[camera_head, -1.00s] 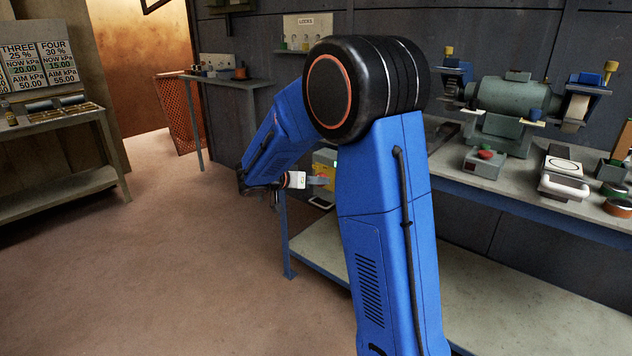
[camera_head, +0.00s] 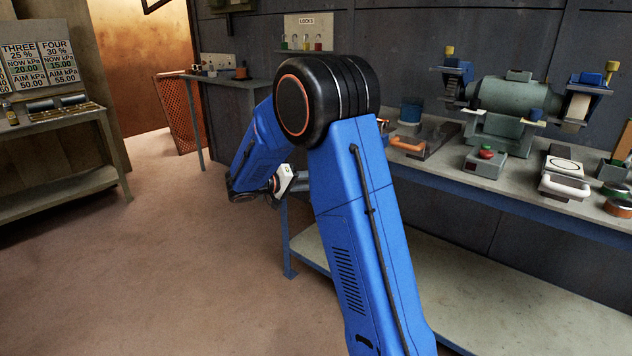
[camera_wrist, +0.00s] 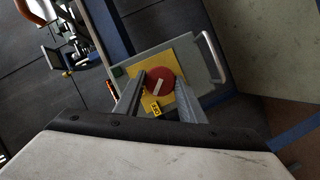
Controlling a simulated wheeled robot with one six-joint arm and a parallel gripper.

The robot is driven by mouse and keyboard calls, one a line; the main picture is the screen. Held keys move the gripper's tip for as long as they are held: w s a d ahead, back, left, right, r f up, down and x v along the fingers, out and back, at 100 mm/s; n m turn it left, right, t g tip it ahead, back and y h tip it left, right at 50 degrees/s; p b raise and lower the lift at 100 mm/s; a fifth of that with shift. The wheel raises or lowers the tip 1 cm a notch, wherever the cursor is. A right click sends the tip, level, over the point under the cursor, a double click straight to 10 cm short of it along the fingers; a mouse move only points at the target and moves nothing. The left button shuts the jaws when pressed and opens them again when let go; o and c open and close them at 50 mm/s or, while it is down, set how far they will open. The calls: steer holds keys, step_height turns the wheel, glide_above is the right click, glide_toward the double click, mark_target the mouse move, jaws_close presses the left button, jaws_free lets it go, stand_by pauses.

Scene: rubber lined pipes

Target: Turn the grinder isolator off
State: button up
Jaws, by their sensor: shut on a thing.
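The grinder isolator is a grey box (camera_wrist: 205,62) with a yellow plate (camera_wrist: 187,68) and a round red knob (camera_wrist: 160,82), seen in the wrist view. A pale bar mark lies slanted across the knob. My gripper (camera_wrist: 158,98) has one finger on each side of the knob and is shut on it. A small yellow tag (camera_wrist: 152,105) with dark marks shows between the fingers. In the head view my gripper (camera_head: 302,183) is partly behind my arm, and the isolator is hidden there. The bench grinder (camera_head: 515,98) stands on the bench to the right.
A grey handle (camera_wrist: 212,55) sticks out beside the isolator. The floor (camera_head: 180,250) at left is clear.

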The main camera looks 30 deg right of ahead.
steer(key=n+h, duration=0.1)
steer(key=n, duration=0.2)
steer(key=shift+w+f+n+g+h, duration=0.1)
steer(key=shift+f+n+g+h, duration=0.1)
steer(key=shift+n+g+h, duration=0.2)
steer(key=n, duration=0.2)
steer(key=n+h, duration=0.1)
steer(key=n, duration=0.1)
steer(key=shift+f+h, duration=0.1)
steer(key=shift+h, duration=0.2)
steer(key=shift+n, duration=0.3)
steer(key=o, duration=1)
steer(key=shift+a, duration=0.1)
steer(key=shift+o, duration=0.2)
steer(key=a+f, duration=0.2)
steer(key=a, duration=1.5)
steer(key=shift+w+a, duration=0.15)
steer(key=shift+w, duration=0.1)
